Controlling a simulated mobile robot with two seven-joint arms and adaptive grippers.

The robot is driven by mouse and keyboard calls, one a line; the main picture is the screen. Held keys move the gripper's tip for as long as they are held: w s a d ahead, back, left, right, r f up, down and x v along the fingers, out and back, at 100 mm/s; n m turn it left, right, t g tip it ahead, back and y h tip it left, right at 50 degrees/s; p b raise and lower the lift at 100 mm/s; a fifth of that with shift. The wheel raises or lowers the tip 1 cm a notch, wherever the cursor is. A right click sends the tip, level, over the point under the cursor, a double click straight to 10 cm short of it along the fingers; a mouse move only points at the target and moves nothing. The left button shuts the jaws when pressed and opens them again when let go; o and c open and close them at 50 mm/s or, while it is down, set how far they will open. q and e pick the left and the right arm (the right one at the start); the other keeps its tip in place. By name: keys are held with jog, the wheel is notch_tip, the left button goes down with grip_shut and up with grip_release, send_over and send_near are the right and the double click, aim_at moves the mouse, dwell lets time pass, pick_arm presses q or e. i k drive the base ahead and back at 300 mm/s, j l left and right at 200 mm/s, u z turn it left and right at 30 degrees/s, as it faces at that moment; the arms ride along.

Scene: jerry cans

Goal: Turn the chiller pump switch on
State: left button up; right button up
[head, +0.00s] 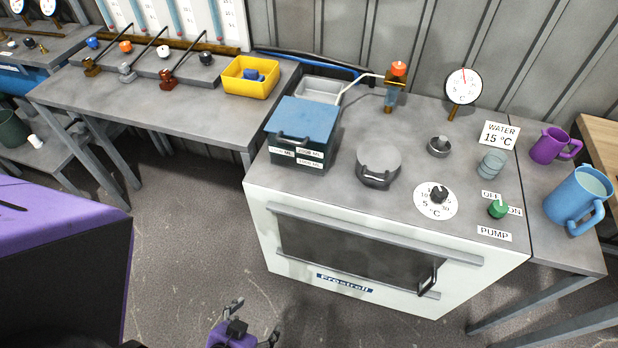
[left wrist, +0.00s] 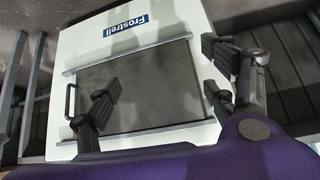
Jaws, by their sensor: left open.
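The pump switch (head: 498,208) is a green knob on the top right front of the white Frostrell chiller (head: 262,225). An OFF/ON label (head: 502,203) lies behind and beside it, and a PUMP label (head: 494,233) in front. A pale mark on the knob seems to point towards the OFF side; it is too small to be sure. My left gripper (head: 255,320) is open and empty, low in front of the chiller, well left of and below the switch. In the left wrist view the open gripper (left wrist: 161,92) faces the chiller front (left wrist: 150,60). My right gripper is not in view.
Purple (head: 554,146) and blue jugs (head: 577,197) stand at the right. The floor in front is clear.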

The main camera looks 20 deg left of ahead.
aim_at(498, 207)
jog(key=u, duration=0.15)
jog(key=z, duration=0.95)
